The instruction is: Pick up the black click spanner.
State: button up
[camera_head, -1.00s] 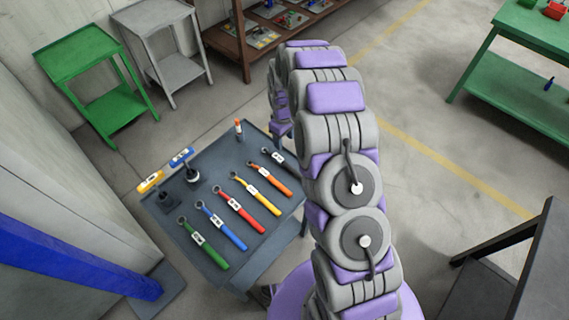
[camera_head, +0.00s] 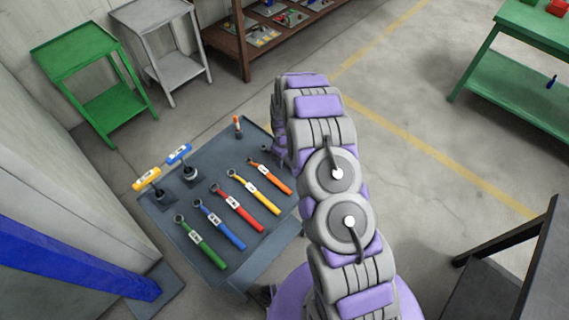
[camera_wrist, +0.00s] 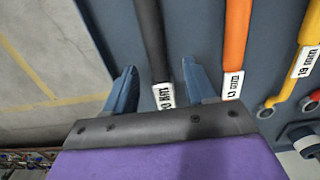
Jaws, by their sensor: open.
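The black click spanner (camera_wrist: 150,40) lies on the dark tabletop in the wrist view, with a white label near my gripper. My gripper (camera_wrist: 160,80) is open, with one blue-grey finger on each side of the black spanner's shaft. I cannot tell how high the fingers are above the table. The spanner's labelled end is partly hidden behind the gripper body.
The orange spanner (camera_wrist: 237,40) lies close to the right finger. Yellow (camera_head: 258,193), red (camera_head: 238,209), blue (camera_head: 220,225) and green (camera_head: 202,243) spanners lie beside it on the table (camera_head: 165,225). Two T-handled tools (camera_head: 148,180) (camera_head: 180,155) and an orange-topped item (camera_head: 238,125) stand there.

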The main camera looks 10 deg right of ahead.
jog(key=shift+d+f, duration=0.1)
jog(key=shift+f, duration=0.35)
jog(key=shift+c, duration=0.4)
grip_shut()
